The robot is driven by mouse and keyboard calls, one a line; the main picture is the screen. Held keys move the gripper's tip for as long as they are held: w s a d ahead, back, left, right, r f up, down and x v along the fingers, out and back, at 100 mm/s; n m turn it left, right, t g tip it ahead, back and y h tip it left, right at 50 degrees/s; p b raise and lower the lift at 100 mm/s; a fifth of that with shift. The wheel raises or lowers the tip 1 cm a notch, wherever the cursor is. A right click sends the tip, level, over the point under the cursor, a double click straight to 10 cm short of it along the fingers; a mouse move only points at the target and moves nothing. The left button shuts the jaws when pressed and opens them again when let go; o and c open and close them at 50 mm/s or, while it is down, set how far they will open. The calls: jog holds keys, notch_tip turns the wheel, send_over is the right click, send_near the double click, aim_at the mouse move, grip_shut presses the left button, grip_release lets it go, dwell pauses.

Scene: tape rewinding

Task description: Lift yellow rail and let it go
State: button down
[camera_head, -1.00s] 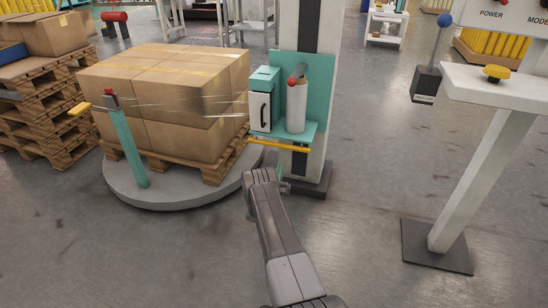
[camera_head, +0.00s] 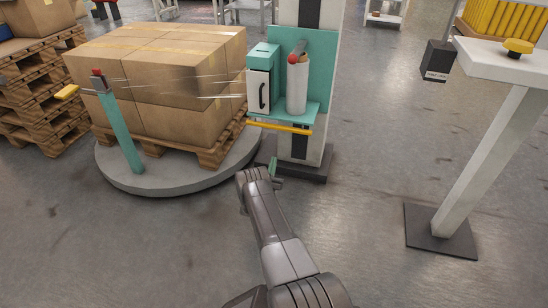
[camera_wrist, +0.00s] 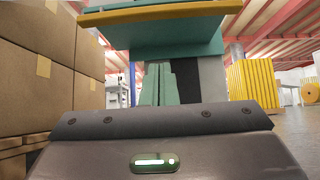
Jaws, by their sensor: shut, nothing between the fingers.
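The yellow rail (camera_head: 280,127) is a thin horizontal bar along the lower front edge of the teal carriage on the white column. In the wrist view, the rail (camera_wrist: 160,11) crosses the top of the picture, above my fingers. My gripper (camera_head: 274,169) is below the rail, apart from it. In the wrist view, the teal fingers of my gripper (camera_wrist: 159,85) are together with nothing between them. In the head view my arm hides part of the gripper.
A wrapped box stack (camera_head: 160,85) on a pallet stands on a round turntable (camera_head: 185,183) to the left, with a teal post (camera_head: 122,132) at its edge. A white control stand (camera_head: 488,165) with a yellow button is at right. The floor between is clear.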

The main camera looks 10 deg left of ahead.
aim_at(278, 127)
jog(key=w+r+b, duration=0.2)
jog(key=w+r, duration=0.3)
jog(key=r, duration=0.4)
jog(key=shift+w+d+r, duration=0.15)
jog(key=shift+w+r, duration=0.2)
jog(key=shift+r, duration=0.05)
